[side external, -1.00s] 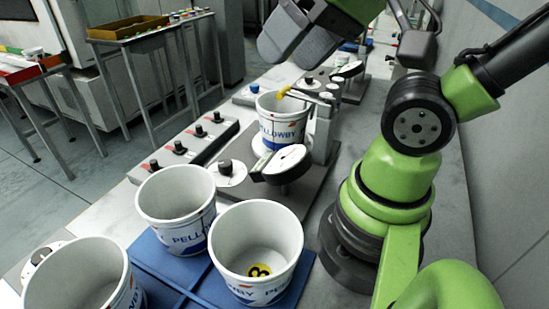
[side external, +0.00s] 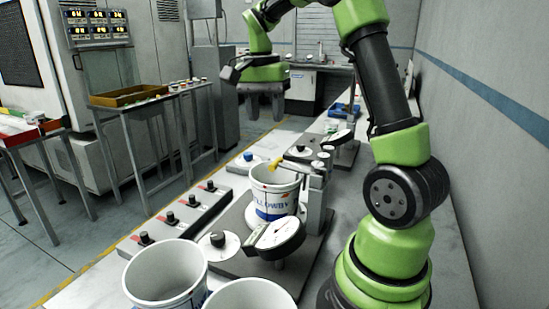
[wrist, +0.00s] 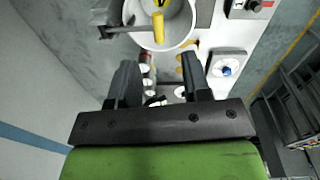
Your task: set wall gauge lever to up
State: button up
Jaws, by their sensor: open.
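A lever with a yellow grip (side external: 274,164), which I take for the wall gauge lever, reaches over the rim of a white printed bucket (side external: 272,207). Its mount is a grey post (side external: 312,196) right of the bucket. The grip looks roughly level or slightly tilted; its exact setting is hard to tell. In the wrist view the yellow grip (wrist: 158,25) shows over the bucket (wrist: 181,39) at the top edge. My gripper (side external: 264,118) is open and empty, high above and beyond the bucket, apart from the lever. Its two fingers (wrist: 157,74) show spread in the wrist view.
A round dial gauge (side external: 276,235) stands in front of the bucket. A row of black knobs (side external: 170,217) lies to the left. Two more buckets (side external: 165,272) stand nearest the camera. A blue-knobbed dial (side external: 248,157) sits behind left. The air around my gripper is clear.

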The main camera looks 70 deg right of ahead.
aim_at(275, 161)
jog(key=shift+m+g, duration=0.3)
jog(key=shift+m, duration=0.2)
jog(key=f, duration=0.3)
jog(key=d+f, duration=0.1)
jog(key=f, duration=0.3)
jog(key=s+d+f, duration=0.1)
jog(key=f, duration=0.3)
jog(key=shift+f, duration=0.1)
grip_shut()
